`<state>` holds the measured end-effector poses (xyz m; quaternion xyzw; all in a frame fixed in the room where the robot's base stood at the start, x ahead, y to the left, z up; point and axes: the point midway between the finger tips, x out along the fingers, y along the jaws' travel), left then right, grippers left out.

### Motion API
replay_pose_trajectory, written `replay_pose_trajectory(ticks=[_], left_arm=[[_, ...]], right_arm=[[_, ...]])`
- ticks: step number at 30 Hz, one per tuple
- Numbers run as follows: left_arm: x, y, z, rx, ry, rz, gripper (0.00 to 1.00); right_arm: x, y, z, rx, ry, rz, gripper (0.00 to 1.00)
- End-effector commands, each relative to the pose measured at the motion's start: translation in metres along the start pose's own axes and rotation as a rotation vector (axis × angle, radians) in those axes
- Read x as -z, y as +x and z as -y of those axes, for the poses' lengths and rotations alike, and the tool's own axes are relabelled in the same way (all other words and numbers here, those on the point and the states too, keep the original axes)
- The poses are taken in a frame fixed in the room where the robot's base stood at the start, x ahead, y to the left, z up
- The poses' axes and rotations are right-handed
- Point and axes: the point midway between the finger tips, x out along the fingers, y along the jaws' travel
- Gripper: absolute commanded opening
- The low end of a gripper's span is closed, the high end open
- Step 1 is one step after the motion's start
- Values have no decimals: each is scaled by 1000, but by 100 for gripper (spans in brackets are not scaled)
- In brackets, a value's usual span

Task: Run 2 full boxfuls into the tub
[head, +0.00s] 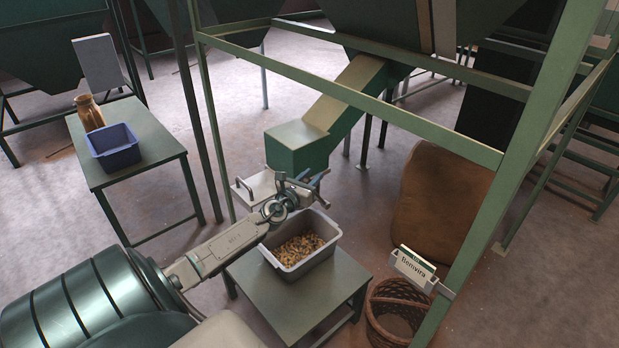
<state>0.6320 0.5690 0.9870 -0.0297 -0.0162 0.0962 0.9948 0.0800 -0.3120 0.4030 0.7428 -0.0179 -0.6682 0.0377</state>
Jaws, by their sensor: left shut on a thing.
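A grey tub (322,255) holds a layer of brown nuts (298,248) and stands on a small green table (290,304). Above and behind it, a green box (297,153) sits at the lower end of a sloping chute (345,95). A pale slide plate (262,184) with a bar at its left end shows under the box. My left gripper (303,183) is at the right of the plate, just above the tub's far rim. It is shut on what looks like a slide handle (320,178); its fingers partly hide the grip. My right gripper is out of view.
A blue tub (113,147) and a brown jug (89,112) stand on a green table at the left. Green frame posts (520,150) surround the chute. A brown sack (435,205), a wicker basket (395,315) and a "Bonvira" sign (413,268) are at the right.

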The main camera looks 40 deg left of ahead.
Motion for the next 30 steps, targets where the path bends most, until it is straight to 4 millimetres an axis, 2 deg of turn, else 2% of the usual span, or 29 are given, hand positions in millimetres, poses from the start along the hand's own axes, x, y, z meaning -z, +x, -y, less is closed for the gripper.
replay_pose_trajectory(ticks=[1, 9, 10, 13, 23, 26, 30], left_arm=[[8, -2, 3, 6, -7, -13, 0], [9, -3, 2, 6, -7, -14, 0], [9, -3, 2, 6, -7, -14, 32], [8, -2, 2, 6, -6, -12, 52], [4, -3, 1, 3, -2, -7, 52], [4, -9, 1, 4, -1, -7, 52], [5, -28, 2, 6, 0, -10, 52]], right_arm=[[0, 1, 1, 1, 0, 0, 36], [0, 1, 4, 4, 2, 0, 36], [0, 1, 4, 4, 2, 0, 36], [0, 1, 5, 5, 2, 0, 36], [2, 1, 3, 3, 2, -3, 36], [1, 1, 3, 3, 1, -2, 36], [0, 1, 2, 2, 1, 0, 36]])
